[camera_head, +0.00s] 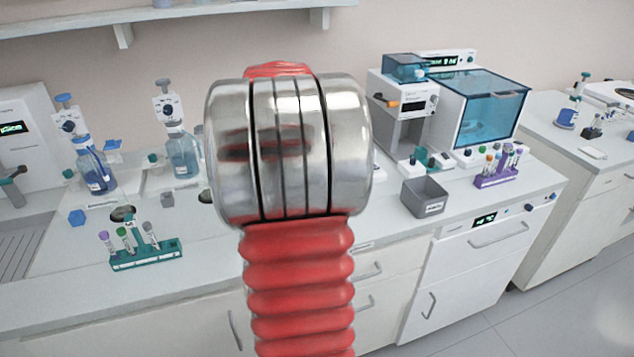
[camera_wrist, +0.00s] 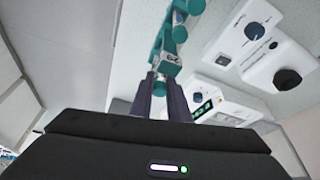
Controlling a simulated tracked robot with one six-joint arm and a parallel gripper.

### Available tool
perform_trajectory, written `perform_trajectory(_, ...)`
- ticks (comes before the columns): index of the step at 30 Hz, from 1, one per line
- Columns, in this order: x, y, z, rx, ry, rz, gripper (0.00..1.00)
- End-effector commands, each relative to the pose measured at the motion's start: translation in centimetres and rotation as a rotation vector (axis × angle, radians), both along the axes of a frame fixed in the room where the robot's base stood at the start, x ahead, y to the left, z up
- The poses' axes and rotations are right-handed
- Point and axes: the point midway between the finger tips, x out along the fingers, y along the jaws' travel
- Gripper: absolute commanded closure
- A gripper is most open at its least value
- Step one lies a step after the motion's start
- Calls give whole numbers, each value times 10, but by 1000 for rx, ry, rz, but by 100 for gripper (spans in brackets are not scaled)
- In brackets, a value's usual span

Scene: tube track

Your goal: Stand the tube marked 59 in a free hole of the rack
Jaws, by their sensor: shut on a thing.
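A green rack (camera_head: 146,256) stands on the left bench in the head view, holding several upright tubes (camera_head: 123,238). A purple rack (camera_head: 497,177) with several capped tubes stands on the right bench. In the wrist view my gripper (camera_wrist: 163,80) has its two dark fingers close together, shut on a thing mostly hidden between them. Teal parts (camera_wrist: 180,32) and a small marked label (camera_wrist: 171,59) show just beyond the fingertips; I cannot read the mark surely. My gripper is hidden behind my arm in the head view. I cannot make out which tube is marked 59.
Bottles with dispensers (camera_head: 183,152) stand behind the green rack. White devices with dark knobs (camera_wrist: 288,78) lie right of my fingers in the wrist view. My arm blocks the middle bench.

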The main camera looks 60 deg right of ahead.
Motion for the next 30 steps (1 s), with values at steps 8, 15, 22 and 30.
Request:
perform_trajectory(8, 0, 0, 0, 0, 0, 0, 74)
perform_trajectory(15, 0, 0, 0, 0, -1, 0, 63)
perform_trajectory(22, 0, 0, 0, 0, 0, 0, 63)
perform_trajectory(30, 0, 0, 1, 0, -1, 0, 63)
